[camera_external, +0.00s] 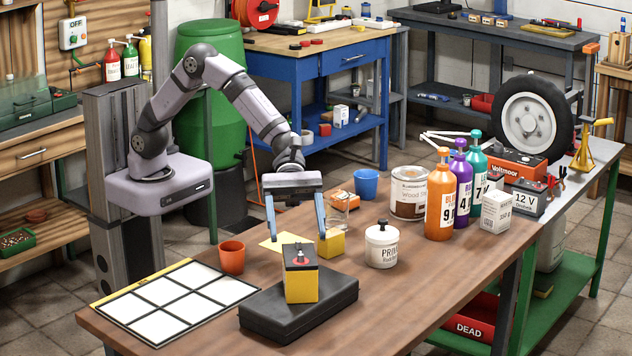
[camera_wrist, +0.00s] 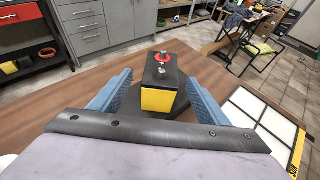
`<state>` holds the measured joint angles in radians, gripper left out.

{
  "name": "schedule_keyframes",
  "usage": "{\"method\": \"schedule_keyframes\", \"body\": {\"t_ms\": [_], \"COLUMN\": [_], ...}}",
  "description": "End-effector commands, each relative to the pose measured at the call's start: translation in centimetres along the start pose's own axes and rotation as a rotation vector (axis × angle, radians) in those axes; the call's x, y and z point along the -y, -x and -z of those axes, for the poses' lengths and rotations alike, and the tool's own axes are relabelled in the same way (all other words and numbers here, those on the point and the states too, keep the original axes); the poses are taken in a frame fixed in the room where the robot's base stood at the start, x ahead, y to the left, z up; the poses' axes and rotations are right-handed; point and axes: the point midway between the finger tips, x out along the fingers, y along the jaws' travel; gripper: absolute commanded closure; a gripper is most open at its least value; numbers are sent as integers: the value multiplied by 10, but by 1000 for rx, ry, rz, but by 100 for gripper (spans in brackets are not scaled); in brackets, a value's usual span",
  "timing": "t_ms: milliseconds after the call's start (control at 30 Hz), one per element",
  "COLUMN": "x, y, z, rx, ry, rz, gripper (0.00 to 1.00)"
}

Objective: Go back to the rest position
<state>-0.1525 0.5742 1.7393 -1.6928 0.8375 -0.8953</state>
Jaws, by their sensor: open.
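My gripper (camera_external: 296,236) is open, with its blue fingers spread wide and pointing down above the wooden bench (camera_external: 390,285). Nothing is held between the fingers. A yellow battery with a black top and a red terminal (camera_external: 301,285) stands upright on a flat black case (camera_external: 335,302), apart from the fingers and nearer the camera. In the wrist view the gripper (camera_wrist: 160,88) frames the same battery (camera_wrist: 158,100), which stands beyond the fingertips. A second yellow block (camera_external: 332,247) sits by the right finger, partly hidden by it.
A white grid board (camera_external: 178,297) lies at the bench's left end, with an orange cup (camera_external: 232,257) beside it. A blue cup (camera_external: 366,184), white pot (camera_external: 381,246), paint tin (camera_external: 408,195) and tall bottles (camera_external: 440,200) stand to the right. The air above the bench is free.

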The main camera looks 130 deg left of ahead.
Motion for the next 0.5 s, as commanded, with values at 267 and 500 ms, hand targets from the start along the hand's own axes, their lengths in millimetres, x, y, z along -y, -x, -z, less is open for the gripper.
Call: {"method": "schedule_keyframes", "body": {"t_ms": [267, 500], "x": [51, 135], "y": [27, 96], "z": [10, 57], "rx": [-143, -363], "ry": [-289, -839], "rz": [116, 421], "gripper": [31, 31]}}
